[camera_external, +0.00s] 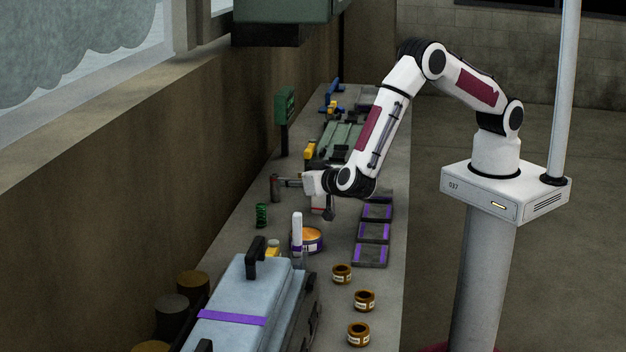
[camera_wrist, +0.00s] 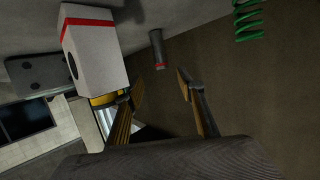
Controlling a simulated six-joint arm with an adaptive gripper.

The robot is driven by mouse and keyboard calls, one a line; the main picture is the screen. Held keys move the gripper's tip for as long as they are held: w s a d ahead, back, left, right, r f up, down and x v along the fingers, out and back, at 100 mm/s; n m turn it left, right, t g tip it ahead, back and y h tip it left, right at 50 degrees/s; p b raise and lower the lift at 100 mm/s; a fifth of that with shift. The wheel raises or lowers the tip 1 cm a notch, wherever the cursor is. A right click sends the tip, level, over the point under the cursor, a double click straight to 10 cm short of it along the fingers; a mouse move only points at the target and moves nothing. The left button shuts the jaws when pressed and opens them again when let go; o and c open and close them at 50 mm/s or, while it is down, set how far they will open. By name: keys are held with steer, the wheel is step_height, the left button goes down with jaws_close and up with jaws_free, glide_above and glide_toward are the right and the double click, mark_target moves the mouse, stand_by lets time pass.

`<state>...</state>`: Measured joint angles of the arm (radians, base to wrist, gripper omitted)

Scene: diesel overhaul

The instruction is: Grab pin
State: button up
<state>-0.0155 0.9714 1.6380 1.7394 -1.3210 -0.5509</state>
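A dark grey upright cylinder, which looks like the pin (camera_external: 275,187), stands on the bench near the wall. The outside view is too small to tell the exact gap to the pin.
A white box with a red stripe (camera_wrist: 96,52) is close beside one finger. A green spring (camera_external: 261,215) stands near the pin. A white bottle (camera_external: 297,235), a round tin (camera_external: 312,241) and a blue-grey toolbox (camera_external: 245,300) are nearer the camera. Dark trays (camera_external: 373,233) line the right edge.

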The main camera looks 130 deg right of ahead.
mark_target(276, 175)
stand_by(0.3)
steer(key=shift+x, duration=1.3)
steer(key=shift+r, duration=0.1)
steer(key=shift+d, duration=0.15)
steer(key=shift+r+x, duration=0.15)
steer(key=shift+x, duration=1.1)
steer(key=shift+r+x, duration=0.2)
steer(key=shift+x, duration=1)
steer(key=shift+w+d, duration=0.1)
steer(key=shift+w, duration=0.05)
jaws_close()
